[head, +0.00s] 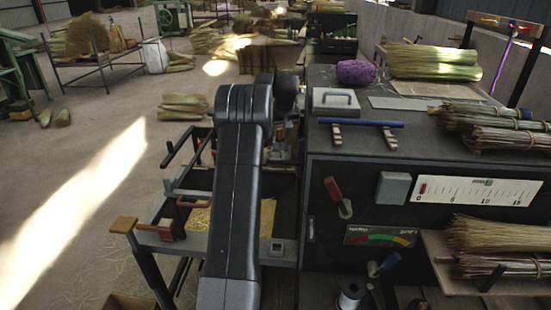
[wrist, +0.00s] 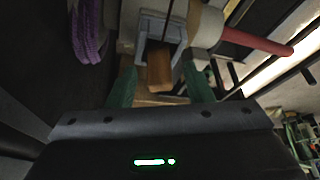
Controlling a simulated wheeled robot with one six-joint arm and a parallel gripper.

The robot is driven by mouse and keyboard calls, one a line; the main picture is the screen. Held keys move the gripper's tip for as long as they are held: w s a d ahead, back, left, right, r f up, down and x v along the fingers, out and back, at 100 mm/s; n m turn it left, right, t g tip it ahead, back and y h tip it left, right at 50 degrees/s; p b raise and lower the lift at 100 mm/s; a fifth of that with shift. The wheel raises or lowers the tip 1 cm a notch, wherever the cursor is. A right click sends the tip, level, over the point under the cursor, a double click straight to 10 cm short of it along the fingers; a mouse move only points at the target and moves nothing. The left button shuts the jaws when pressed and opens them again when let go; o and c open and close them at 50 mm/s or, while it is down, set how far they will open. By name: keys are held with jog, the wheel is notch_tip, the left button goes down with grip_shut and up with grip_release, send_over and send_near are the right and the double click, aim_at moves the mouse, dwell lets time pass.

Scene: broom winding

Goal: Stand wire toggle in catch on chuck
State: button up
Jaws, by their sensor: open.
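In the wrist view my gripper (wrist: 158,82) is open, with its two green fingers apart. Between them is an orange-brown block (wrist: 159,68), with no clear contact on either side. A grey bracket (wrist: 150,27) frames the block, and a thin dark rod or wire (wrist: 170,22) runs down to it. I cannot tell for sure which part is the wire toggle or the catch. A pale round part (wrist: 206,22), perhaps the chuck, sits right of the bracket with a red bar (wrist: 255,41) extending from it. In the head view my arm hides the gripper and most of this area.
A purple coil (head: 356,72) and straw bundles (head: 432,62) lie on top.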

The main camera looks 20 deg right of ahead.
jog(key=shift+r, duration=0.1)
jog(key=b+v, duration=0.2)
jog(key=v, duration=1.1)
jog(key=shift+s+r, duration=0.2)
jog(key=shift+r, duration=0.1)
jog(key=shift+w+f+p, duration=0.2)
jog(key=shift+w+p, duration=0.1)
jog(key=c, duration=0.5)
jog(key=w+f+p, duration=0.3)
jog(key=w+f, duration=0.1)
jog(key=f, duration=0.1)
jog(key=shift+w+d+f+p, duration=0.2)
jog(key=shift+w+f+p, duration=0.05)
jog(key=shift+w+p, duration=0.15)
grip_shut()
jog(key=shift+f, duration=0.2)
